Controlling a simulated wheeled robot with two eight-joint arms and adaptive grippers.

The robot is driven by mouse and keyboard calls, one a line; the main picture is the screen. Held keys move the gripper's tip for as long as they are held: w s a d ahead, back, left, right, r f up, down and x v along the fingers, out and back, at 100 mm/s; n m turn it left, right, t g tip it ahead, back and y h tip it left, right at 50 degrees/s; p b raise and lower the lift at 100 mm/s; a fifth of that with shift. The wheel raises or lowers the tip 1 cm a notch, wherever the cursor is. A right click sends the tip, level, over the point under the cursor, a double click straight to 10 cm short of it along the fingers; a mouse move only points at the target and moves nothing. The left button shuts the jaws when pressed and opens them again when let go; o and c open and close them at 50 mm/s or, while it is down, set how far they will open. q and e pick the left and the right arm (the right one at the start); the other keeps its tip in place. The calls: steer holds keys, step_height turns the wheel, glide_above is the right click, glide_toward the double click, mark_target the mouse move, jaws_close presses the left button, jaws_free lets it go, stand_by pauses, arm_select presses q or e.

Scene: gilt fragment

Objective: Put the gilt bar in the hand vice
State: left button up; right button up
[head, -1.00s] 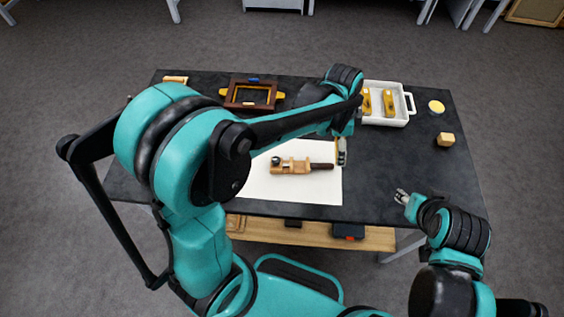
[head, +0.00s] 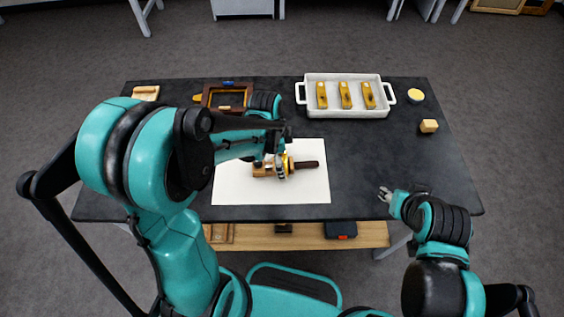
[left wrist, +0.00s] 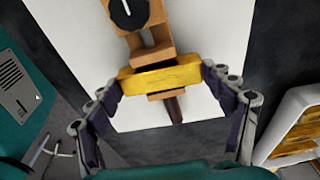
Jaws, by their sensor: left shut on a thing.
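The hand vice (head: 262,170) is a wooden tool with a dark handle, lying on a white sheet (head: 312,190). Its wooden jaws and round black knob show in the left wrist view (left wrist: 140,28). My left gripper (head: 281,168) is shut on a gilt bar (left wrist: 160,80), a yellow block held crosswise between both fingers. The bar lies across the line of the vice, over the jaw area, with wood showing on both sides. I cannot tell whether it is between the jaws or just above them. My right gripper (head: 385,194) hangs near the table's front right; its finger opening is too small to judge.
A white two-handled tray (head: 345,113) with three yellow pieces stands at the back. The black table's (head: 385,150) right middle is clear.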

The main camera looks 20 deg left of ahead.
arm_select(q)
steer(key=shift+f, duration=0.2)
steer(key=o, duration=1)
steer(key=shift+r, duration=0.15)
